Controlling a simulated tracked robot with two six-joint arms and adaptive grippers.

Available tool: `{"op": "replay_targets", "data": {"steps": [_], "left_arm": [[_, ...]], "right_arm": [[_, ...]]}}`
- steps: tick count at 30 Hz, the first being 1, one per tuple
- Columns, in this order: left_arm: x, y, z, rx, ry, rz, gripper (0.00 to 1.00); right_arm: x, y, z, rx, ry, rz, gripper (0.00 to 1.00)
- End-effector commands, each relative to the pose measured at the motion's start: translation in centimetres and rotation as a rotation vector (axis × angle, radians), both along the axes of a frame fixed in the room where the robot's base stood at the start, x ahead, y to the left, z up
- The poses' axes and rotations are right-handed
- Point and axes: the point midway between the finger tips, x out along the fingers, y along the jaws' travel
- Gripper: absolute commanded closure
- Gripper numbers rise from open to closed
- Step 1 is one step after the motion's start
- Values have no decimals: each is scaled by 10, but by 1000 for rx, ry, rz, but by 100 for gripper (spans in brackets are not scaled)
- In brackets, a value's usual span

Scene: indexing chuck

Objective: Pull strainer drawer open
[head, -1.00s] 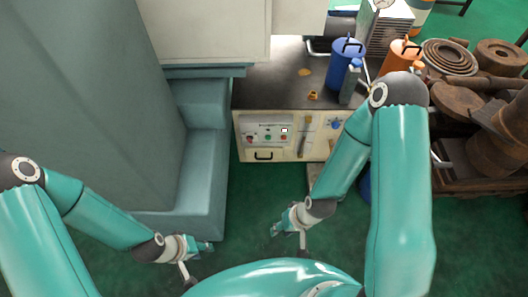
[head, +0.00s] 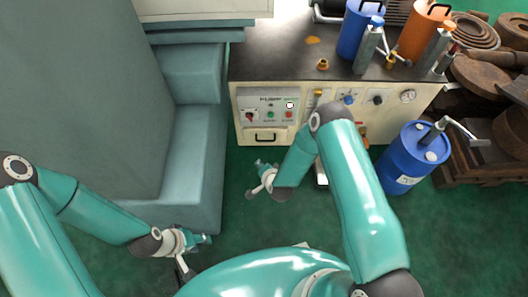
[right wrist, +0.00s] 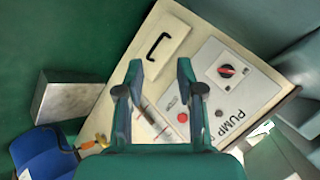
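The strainer drawer, a cream front with a black bar handle (head: 265,137), sits low at the left end of the pump cabinet and looks closed. In the right wrist view the drawer (right wrist: 180,40) and its handle (right wrist: 158,45) show beyond the fingertips. My right gripper (right wrist: 160,70) is open and empty, apart from the handle. In the head view my right gripper (head: 262,166) is below the drawer, partly hidden by its own arm. My left gripper (head: 207,239) is low beside the teal machine base, away from the drawer; its finger opening is unclear.
The pump control panel (head: 268,108) with knob and buttons is above the drawer. A blue drum (head: 412,158) stands right of the cabinet (head: 420,100). The teal machine base (head: 190,150) borders the left. Green floor lies in front.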

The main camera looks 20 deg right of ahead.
Motion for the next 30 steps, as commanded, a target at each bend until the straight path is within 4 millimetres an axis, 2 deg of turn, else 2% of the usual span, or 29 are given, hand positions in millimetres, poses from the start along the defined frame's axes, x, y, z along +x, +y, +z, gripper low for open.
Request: {"op": "replay_targets", "data": {"steps": [1, 3, 6, 9, 13, 20, 26, 30], "left_arm": [[0, 0, -43, 0, 0, 0, 60], [0, 0, -68, 0, 0, 0, 60], [0, 0, -99, 0, 0, 0, 60], [0, 0, -122, 0, 0, 0, 60], [0, 0, -138, 0, 0, 0, 60], [0, 0, -146, 0, -1, 0, 60], [0, 0, -161, 0, -1, 0, 60], [0, 0, -176, 0, -1, 0, 60]], "right_arm": [[15, -1, -51, 30, -69, -83, 63], [34, -6, -82, 83, -178, -202, 63], [52, -13, -115, 159, -325, -337, 63], [61, -18, -137, 228, -448, -437, 63], [65, -22, -150, 291, -557, -510, 63], [75, -28, -154, 326, -615, -546, 63], [102, -36, -162, 324, -614, -545, 63], [131, -44, -170, 325, -615, -545, 63]]}}
